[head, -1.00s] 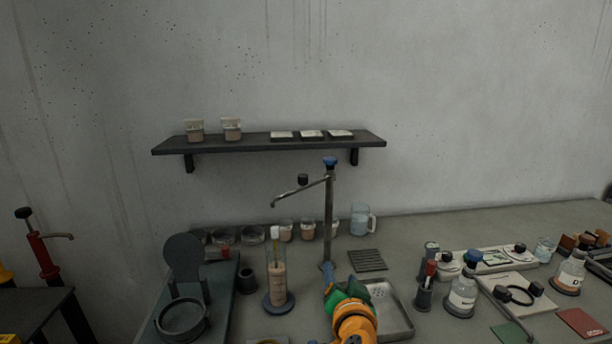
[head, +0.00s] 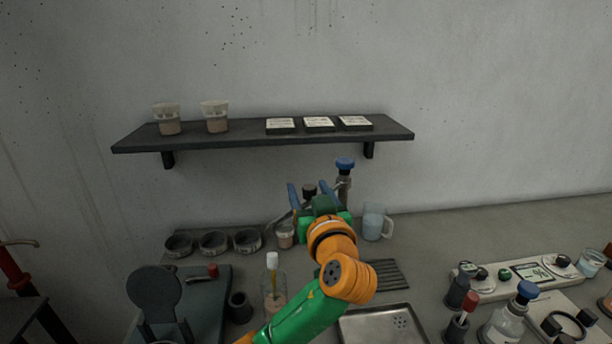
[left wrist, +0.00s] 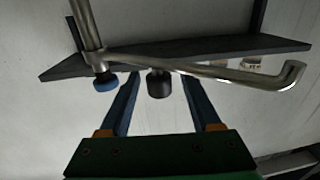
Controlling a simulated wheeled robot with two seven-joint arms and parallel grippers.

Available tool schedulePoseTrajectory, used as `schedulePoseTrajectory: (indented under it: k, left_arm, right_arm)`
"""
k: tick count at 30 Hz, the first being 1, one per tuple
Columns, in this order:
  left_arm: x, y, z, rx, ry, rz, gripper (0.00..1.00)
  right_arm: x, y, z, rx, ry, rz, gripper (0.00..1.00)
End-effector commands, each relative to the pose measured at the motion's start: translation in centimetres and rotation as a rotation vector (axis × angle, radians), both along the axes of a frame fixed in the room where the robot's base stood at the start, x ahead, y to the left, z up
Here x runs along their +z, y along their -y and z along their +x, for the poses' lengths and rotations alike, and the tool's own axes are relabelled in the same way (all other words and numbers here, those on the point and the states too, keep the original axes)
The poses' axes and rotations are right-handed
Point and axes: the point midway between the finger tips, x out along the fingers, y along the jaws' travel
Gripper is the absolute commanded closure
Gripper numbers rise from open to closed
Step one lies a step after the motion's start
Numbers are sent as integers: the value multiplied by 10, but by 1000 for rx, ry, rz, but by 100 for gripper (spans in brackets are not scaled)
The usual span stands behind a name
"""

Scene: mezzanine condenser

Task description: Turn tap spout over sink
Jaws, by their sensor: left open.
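The metal tap has an upright post with a blue cap (head: 345,164). In the left wrist view the blue cap (left wrist: 106,83) is at the left, and the spout (left wrist: 235,73) runs right to a bent end. A black knob (left wrist: 159,84) sits on the spout. In the head view the spout (head: 279,221) points left, away from the sink tray (head: 362,328), which is at the front right with drain holes. My left gripper (head: 316,190) is open. Its two blue fingers are either side of the black knob; contact cannot be told. My arm hides much of the post.
A dark shelf (head: 260,144) with jars and small boxes is on the wall behind. A glass jug (head: 373,222) and a ribbed mat (head: 388,274) are right of the tap. Round dishes (head: 213,242) line the back left.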

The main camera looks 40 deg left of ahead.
Motion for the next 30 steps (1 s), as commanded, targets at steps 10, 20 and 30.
schedulePoseTrajectory:
  k: [10,20,30]
  left_arm:
    - [0,-25,16,-1,0,-1,36]
    - [0,-24,16,-1,-1,-1,98]
    - [0,-24,16,0,0,0,100]
  right_arm:
    - [12,1,-1,0,-2,-1,50]
    - [12,1,-1,0,-1,-1,50]
    - [12,1,0,1,-1,-1,50]
